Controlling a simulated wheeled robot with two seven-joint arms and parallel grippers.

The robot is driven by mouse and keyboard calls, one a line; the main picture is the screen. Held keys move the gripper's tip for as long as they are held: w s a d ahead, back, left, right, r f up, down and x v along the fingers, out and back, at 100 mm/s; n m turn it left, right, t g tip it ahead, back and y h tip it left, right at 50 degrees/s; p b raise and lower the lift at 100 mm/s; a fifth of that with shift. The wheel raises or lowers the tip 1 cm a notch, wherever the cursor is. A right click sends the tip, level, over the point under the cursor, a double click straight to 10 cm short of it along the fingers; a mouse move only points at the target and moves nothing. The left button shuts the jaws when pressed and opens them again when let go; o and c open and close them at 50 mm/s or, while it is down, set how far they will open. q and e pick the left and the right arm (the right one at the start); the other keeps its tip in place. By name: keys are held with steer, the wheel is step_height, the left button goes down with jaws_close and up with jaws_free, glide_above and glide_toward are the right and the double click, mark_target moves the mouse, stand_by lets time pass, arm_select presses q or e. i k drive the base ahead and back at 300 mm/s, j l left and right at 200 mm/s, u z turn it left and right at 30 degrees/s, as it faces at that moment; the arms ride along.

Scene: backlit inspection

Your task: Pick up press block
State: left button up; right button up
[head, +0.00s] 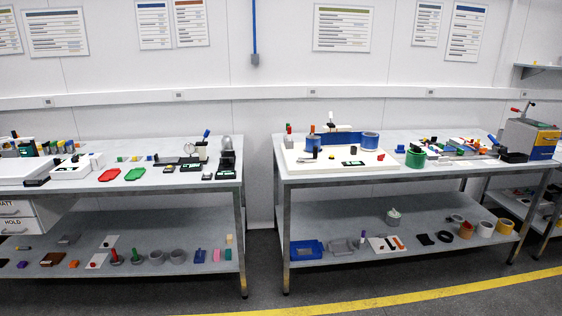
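Neither of my grippers shows in the head view. Many small blocks and parts lie on two grey workbenches, and I cannot tell which one is the press block. A grey box-shaped device (520,136) with a lever on top and blue and yellow panels stands at the right bench's right end. Dark blocks (512,156) lie at its left foot.
The left bench (130,187) and right bench (330,182) have lower shelves with loose parts. A floor gap (262,260) separates them. A white board (340,158) covers the right bench's left part. A yellow line (420,294) crosses the floor in front.

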mark_target(399, 150)
steer(key=i+l+z, duration=0.2)
steer(key=i+z, duration=0.25)
steer(key=i, duration=0.2)
steer(key=i+z, duration=0.4)
steer(key=i, duration=0.25)
steer(key=i+j+z, duration=0.3)
steer(key=i+z, duration=0.15)
steer(key=i, duration=0.15)
steer(key=i+u, duration=0.25)
steer(key=u, duration=0.2)
steer(key=i+l+u, duration=0.15)
steer(key=u, duration=0.3)
steer(key=i+l+u, duration=0.25)
steer(key=u, duration=0.25)
